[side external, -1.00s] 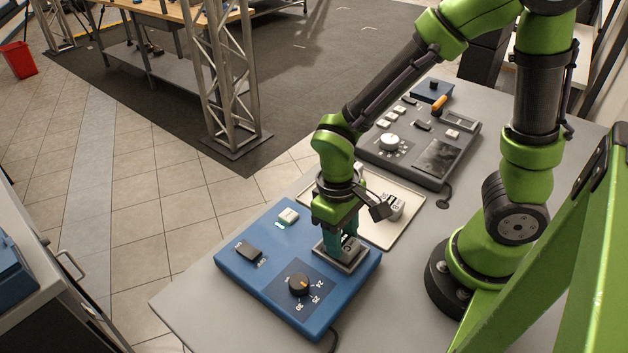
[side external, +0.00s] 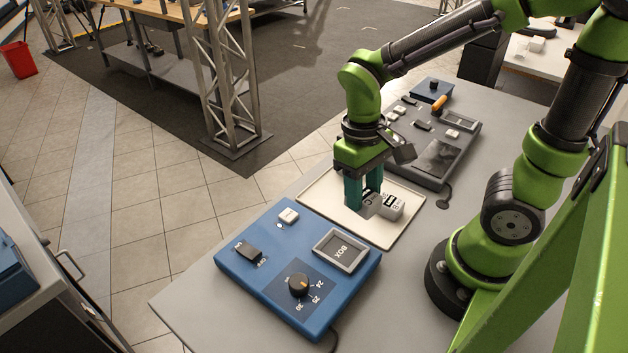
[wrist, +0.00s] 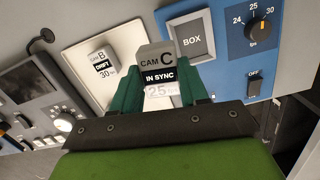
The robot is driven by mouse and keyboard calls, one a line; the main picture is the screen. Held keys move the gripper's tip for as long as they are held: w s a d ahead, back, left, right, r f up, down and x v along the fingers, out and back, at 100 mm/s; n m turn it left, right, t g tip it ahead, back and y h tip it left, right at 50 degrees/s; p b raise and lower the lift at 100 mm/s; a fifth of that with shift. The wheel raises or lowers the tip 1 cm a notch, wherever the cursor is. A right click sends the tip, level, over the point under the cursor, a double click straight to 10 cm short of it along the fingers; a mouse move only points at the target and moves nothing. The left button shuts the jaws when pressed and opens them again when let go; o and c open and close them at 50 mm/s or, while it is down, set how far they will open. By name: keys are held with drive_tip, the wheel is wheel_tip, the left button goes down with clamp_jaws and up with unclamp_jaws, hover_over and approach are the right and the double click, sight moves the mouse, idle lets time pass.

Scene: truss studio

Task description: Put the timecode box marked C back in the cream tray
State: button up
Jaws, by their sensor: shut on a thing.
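The timecode box marked C (wrist: 157,62) is grey with a black "IN SYNC" strip and a 25 readout. My gripper (side external: 364,204) is shut on it, and the wrist view shows the teal fingers (wrist: 162,95) on its two sides. In the side view the box is partly hidden by the fingers, low over the cream tray (side external: 318,203); I cannot tell if it touches the tray. A second box marked B (side external: 390,207) stands in the tray to the right; in the wrist view it reads "DRIFT" and 30 (wrist: 103,66).
The blue panel (side external: 262,277) in front has an empty recess marked BOX (side external: 341,250), a knob (side external: 299,284) and switches. A grey panel (side external: 437,158) with a dial and buttons lies behind the tray. The tray's front left is bare.

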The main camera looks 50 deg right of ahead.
drive_tip(key=shift+n, duration=0.6)
drive_tip(key=s+d+f, duration=0.1)
drive_tip(key=d+f, duration=0.1)
drive_tip(key=s+d+f, duration=0.1)
drive_tip(key=d, duration=0.1)
drive_tip(key=s+d+f, duration=0.1)
drive_tip(key=d+f, duration=0.1)
drive_tip(key=shift+s+f, duration=0.2)
drive_tip(key=shift+f, duration=0.1)
drive_tip(key=w, duration=0.5)
drive_tip(key=w+f, duration=0.1)
drive_tip(key=w, duration=0.4)
drive_tip(key=w+d, duration=0.1)
drive_tip(key=w, duration=0.4)
drive_tip(key=shift+w+f, duration=0.25)
drive_tip(key=shift+w, duration=0.1)
drive_tip(key=shift+w+f, duration=0.15)
drive_tip(key=shift+f, duration=1.65)
drive_tip(key=shift+f, duration=0.15)
drive_tip(key=o, duration=1.2)
drive_tip(key=shift+c, duration=0.2)
